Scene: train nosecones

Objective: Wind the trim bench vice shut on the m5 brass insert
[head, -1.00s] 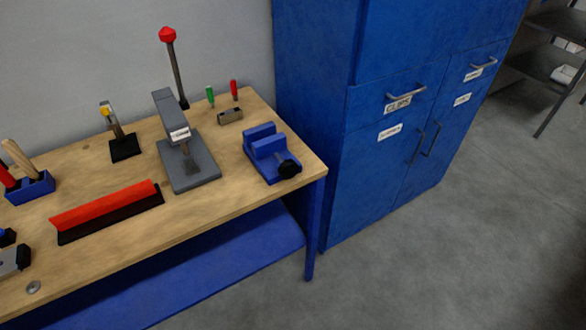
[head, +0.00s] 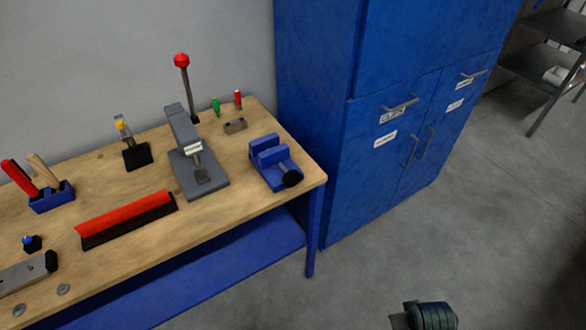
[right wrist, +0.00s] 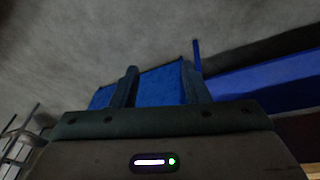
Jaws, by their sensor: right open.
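The blue bench vice (head: 284,176) sits near the right end of the wooden bench in the head view. A dark green part of my right arm (head: 432,316) shows at the bottom of the head view, well away from the vice. My left gripper is not in view.
A grey lever press (head: 205,187) with a red knob stands left of the vice. A small grey-brown block (head: 235,126) lies behind it. A red-and-black bar (head: 127,220) lies further left. A tall blue cabinet (head: 320,130) stands right of the bench. The floor in front is clear.

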